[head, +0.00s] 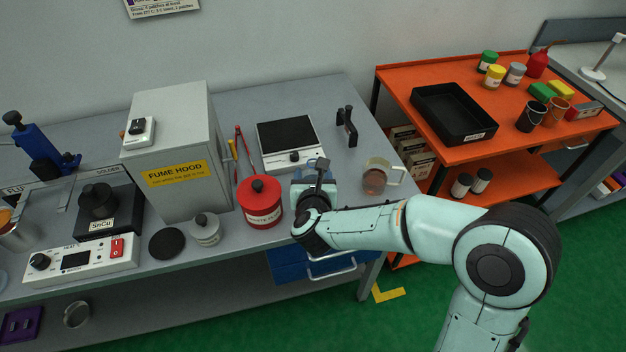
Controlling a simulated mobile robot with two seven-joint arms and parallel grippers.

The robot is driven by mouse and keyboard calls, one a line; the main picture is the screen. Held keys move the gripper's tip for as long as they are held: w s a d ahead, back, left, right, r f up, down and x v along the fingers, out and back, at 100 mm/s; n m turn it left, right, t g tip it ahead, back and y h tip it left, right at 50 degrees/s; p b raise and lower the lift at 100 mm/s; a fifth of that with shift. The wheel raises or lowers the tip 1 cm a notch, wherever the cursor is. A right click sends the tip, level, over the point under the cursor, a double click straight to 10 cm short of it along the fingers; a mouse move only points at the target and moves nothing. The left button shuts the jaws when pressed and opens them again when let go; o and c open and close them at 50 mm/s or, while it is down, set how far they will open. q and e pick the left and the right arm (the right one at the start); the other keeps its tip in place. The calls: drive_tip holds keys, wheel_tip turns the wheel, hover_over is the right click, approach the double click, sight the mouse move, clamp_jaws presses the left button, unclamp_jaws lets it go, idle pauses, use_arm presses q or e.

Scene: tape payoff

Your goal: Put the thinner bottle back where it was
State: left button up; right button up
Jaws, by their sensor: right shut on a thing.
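My right gripper (318,172) is over the front part of the grey bench, between the red waste can (262,208) and a clear beaker (385,170) with reddish-brown liquid. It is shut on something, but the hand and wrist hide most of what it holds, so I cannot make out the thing. I cannot pick out a bottle labelled as thinner. A red bottle (538,66) with a narrow top stands at the back of the orange cart; its label is not readable. My left gripper is not in view.
A hot plate (289,142) and a black-handled tool (347,126) stand behind my right gripper. The fume hood (172,150) and a small white-grey jar (206,230) are to its left. The orange cart (395,80) bears a black tray (454,138) and several small pots.

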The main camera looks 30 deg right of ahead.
drive_tip(key=shift+f, duration=0.45)
drive_tip(key=shift+f+b, duration=0.15)
drive_tip(key=shift+b, duration=0.15)
drive_tip(key=o, duration=1.1)
drive_tip(key=shift+o, duration=0.2)
drive_tip(key=shift+r+p, duration=0.25)
drive_tip(key=shift+p, duration=0.1)
drive_tip(key=v, duration=1.2)
